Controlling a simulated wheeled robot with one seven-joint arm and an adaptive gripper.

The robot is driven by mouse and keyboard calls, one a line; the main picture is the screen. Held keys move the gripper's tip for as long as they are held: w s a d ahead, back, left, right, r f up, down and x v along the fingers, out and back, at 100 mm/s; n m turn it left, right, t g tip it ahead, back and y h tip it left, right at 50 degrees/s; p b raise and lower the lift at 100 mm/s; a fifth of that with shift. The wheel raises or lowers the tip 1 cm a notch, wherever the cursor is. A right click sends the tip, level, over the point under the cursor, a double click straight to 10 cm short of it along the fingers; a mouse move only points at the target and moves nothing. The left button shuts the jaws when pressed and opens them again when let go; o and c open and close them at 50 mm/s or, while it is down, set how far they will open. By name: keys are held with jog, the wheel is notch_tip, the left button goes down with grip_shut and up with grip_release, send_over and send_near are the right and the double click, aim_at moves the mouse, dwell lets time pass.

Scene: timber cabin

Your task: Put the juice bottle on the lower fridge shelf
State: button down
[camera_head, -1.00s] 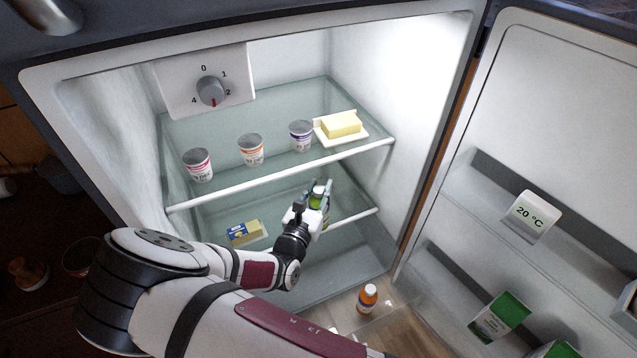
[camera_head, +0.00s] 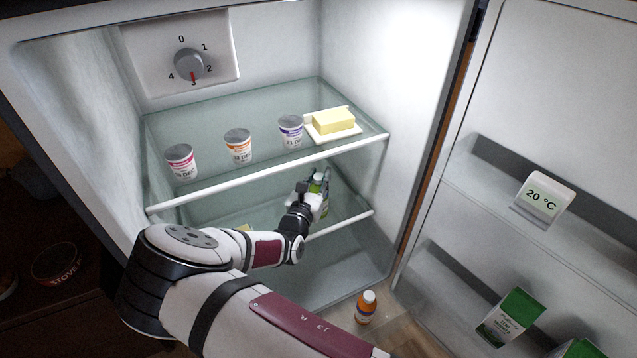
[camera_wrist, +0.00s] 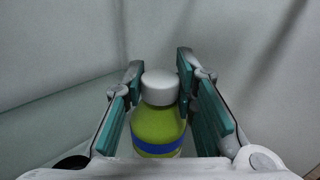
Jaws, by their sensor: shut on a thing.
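A yellow-green bottle (camera_wrist: 157,126) with a white cap and a blue band stands between the fingers of my gripper (camera_wrist: 159,68) in the wrist view. My gripper is shut on it. In the head view my gripper (camera_head: 314,192) reaches in under the upper shelf, at the right part of the lower fridge shelf (camera_head: 345,222). The bottle shows there only as a small green patch, mostly hidden by the gripper. I cannot tell whether its base touches the shelf. It looks upright in the wrist view.
The upper glass shelf (camera_head: 205,188) holds several cups (camera_head: 238,145) and butter on a dish (camera_head: 333,122). A yellow pack (camera_head: 244,228) on the lower shelf is mostly behind my arm. An orange bottle (camera_head: 366,307) stands below. The open door (camera_head: 560,90) is at right.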

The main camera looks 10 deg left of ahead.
dwell(0.3)
jog(key=c, duration=1.3)
grip_release()
jog(key=shift+f, duration=0.1)
jog(key=shift+r, duration=0.2)
jog(key=s+a+p, duration=0.2)
jog(key=s+p, duration=0.2)
jog(key=s, duration=0.7)
jog(key=shift+s, duration=0.4)
jog(key=shift+s+a+f, duration=0.1)
jog(key=shift+a, duration=0.05)
